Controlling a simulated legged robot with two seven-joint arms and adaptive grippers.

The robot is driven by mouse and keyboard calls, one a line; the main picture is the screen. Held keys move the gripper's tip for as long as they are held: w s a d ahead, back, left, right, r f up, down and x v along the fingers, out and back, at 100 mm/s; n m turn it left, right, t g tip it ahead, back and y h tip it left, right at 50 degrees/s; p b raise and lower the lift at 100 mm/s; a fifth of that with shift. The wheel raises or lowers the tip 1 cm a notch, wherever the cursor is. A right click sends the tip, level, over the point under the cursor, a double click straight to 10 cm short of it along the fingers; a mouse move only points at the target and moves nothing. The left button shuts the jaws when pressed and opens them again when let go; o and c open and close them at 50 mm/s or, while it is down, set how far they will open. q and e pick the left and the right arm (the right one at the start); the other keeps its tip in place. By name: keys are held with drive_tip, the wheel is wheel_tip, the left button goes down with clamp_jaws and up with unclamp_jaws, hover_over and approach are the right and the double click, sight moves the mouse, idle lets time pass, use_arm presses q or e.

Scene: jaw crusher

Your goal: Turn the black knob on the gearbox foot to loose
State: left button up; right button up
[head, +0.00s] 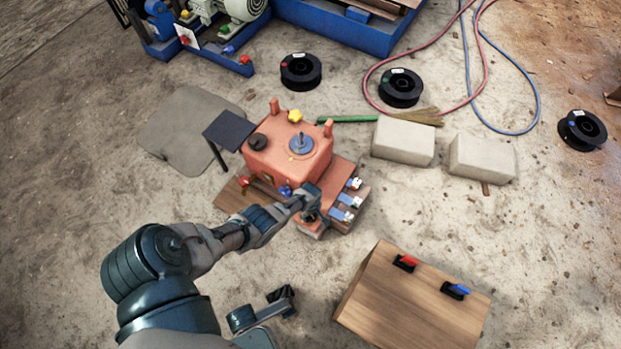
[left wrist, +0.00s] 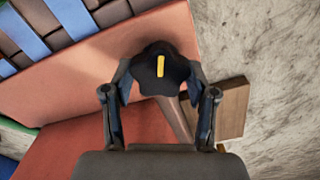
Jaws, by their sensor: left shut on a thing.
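The black knob (left wrist: 160,74) is lobed and has a yellow mark, which stands almost upright in the left wrist view. It sits by the edge of the orange-red gearbox foot (left wrist: 75,80). My left gripper (left wrist: 160,88) is shut on the knob, with one finger on each side of it. In the head view the left gripper (head: 308,206) is at the front of the gearbox (head: 290,150), low down by its foot. There the gripper largely hides the knob.
Blue-and-white clamps (head: 349,200) stand on the foot just right of the gripper. A wooden box (head: 405,305) with red and blue handles is at the lower right. Pale blocks (head: 403,140), black spools (head: 301,71) and hoses (head: 470,80) lie beyond. A dark panel (head: 229,130) stands left of the gearbox.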

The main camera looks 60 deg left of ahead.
use_arm(q)
drive_tip(key=shift+w+d, duration=0.1)
drive_tip(key=shift+w, duration=0.05)
drive_tip(key=o, duration=1.1)
drive_tip(key=shift+o, duration=0.2)
wheel_tip(320, 180, up, 12)
drive_tip(key=shift+f, duration=0.1)
idle(0.3)
